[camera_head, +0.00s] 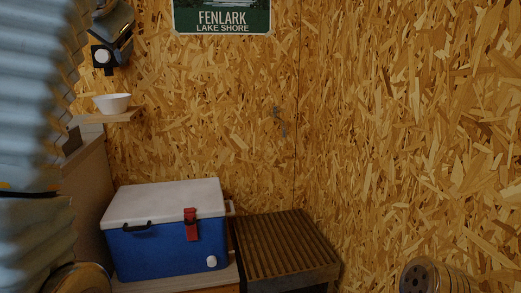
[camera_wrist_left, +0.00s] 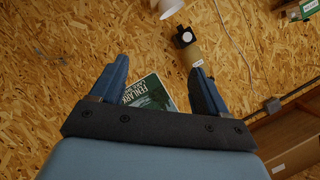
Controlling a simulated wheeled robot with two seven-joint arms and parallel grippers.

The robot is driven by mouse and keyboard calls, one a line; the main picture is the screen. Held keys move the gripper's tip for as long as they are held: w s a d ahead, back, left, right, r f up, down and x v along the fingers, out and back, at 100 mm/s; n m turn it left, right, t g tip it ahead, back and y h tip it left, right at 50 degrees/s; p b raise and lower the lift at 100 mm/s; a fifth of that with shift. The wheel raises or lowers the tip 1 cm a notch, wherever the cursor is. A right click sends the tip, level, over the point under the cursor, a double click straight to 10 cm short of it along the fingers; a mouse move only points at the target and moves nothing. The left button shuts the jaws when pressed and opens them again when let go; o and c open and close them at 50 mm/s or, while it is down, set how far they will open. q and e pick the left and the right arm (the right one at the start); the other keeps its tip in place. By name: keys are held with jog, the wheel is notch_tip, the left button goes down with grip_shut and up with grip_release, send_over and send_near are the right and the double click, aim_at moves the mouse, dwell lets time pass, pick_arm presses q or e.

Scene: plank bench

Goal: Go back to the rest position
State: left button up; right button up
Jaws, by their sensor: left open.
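My left gripper (camera_wrist_left: 160,80) shows in the left wrist view with its two blue fingers spread wide apart. Nothing is between the fingers; the wall and a Fenlark poster (camera_wrist_left: 150,94) show behind the gap. The gripper is raised off any surface and touches nothing that I can see. In the head view my left arm fills the left edge, and I cannot make out its fingers there. My right gripper is in neither view.
A blue cooler (camera_head: 165,250) with a white lid stands at the lower left, beside a slatted dark wooden crate (camera_head: 285,250). A white bowl (camera_head: 112,103) sits on a small wall shelf (camera_head: 120,117). The poster (camera_head: 222,18) hangs above. The right chipboard wall (camera_head: 410,130) is bare.

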pick_arm(q)
jog(key=w+d+f+m+g+h, duration=0.2)
jog(key=w+f, duration=1.9)
jog(key=f, duration=0.1)
jog(key=w+d+f+g+h, duration=0.1)
jog(key=w+f+g+h, duration=0.1)
jog(key=f, duration=1.4)
jog(key=w+d+f+g+h, duration=0.1)
jog(key=w+f+g, duration=0.1)
jog(key=f, duration=1.4)
jog(key=s+d+f+n+g+h, duration=0.1)
jog(key=s+d+f+g+h, duration=0.1)
jog(key=s+f, duration=0.85)
jog(key=s+d+f+n+g+h, duration=0.15)
jog(key=s+f, duration=0.35)
jog(key=f, duration=1.1)
jog(key=s+d+f+n+g+h, duration=0.1)
jog(key=s+d+f+n, duration=0.1)
jog(key=s, duration=1)
jog(key=s+d+f+n+g+h, duration=0.1)
jog(key=s+d+f, duration=0.3)
jog(key=s, duration=0.9)
jog(key=shift+s+d+f+n, duration=0.3)
jog(key=shift+f+n, duration=0.35)
jog(key=shift+f, duration=0.3)
